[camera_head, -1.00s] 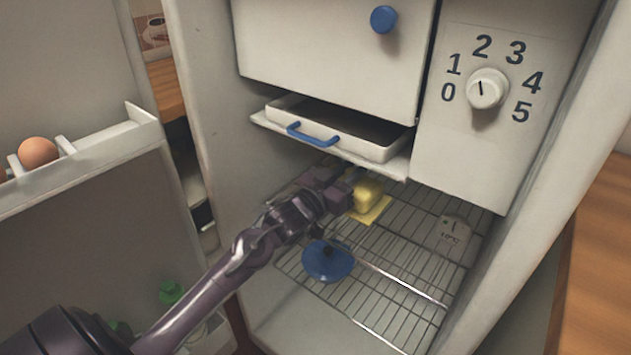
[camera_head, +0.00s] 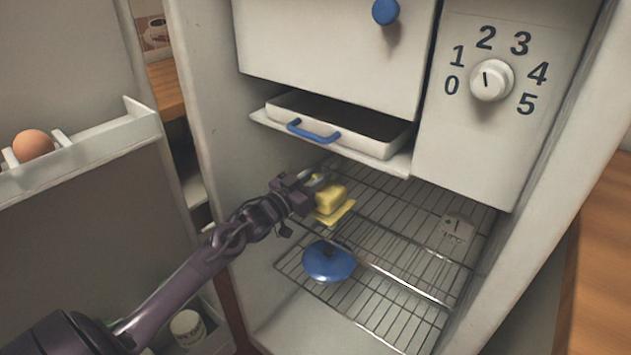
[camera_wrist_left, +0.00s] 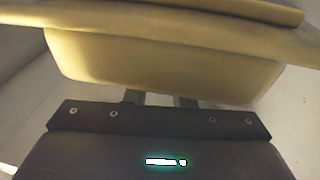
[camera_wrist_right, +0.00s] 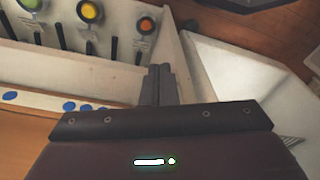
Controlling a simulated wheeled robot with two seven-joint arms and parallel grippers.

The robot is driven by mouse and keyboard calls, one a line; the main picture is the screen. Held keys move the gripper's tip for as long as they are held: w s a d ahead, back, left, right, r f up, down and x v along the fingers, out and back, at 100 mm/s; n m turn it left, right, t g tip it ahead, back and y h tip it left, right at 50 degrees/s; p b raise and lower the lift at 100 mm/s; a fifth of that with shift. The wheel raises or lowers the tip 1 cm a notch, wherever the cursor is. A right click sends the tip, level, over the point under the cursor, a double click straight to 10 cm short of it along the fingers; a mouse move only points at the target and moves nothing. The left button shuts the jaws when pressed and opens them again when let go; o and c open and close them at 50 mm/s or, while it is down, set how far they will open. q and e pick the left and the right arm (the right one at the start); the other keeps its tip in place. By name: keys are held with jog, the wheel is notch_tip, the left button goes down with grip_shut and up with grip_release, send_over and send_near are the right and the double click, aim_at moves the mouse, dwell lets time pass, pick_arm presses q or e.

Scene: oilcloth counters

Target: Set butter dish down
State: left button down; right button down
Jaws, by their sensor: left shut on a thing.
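The yellow butter dish (camera_head: 331,198) is held over the wire shelf (camera_head: 395,235) inside the fridge. My left gripper (camera_head: 316,188) is shut on its left side. Whether the dish touches the shelf, I cannot tell. In the left wrist view the dish (camera_wrist_left: 160,62) fills the upper part, just beyond the fingers. My right gripper shows only in the right wrist view (camera_wrist_right: 159,82), with its fingers together and nothing between them, away from the fridge shelf.
A blue lidded thing (camera_head: 326,262) sits near the shelf's front left. A white tray with a blue handle (camera_head: 313,131) is above. The open door (camera_head: 95,150) stands left. The shelf's middle is clear.

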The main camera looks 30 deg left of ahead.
pick_arm(q)
jog(key=shift+a+f, duration=0.2)
jog(key=shift+f, duration=0.15)
pick_arm(e)
jog(key=shift+s+a+f, duration=0.15)
jog(key=shift+a+f, duration=0.05)
jog(key=shift+a, duration=0.25)
pick_arm(q)
jog(key=c, duration=1.2)
grip_release()
jog(key=shift+f, duration=0.15)
jog(key=shift+c, duration=0.2)
pick_arm(e)
jog(key=shift+d, duration=0.1)
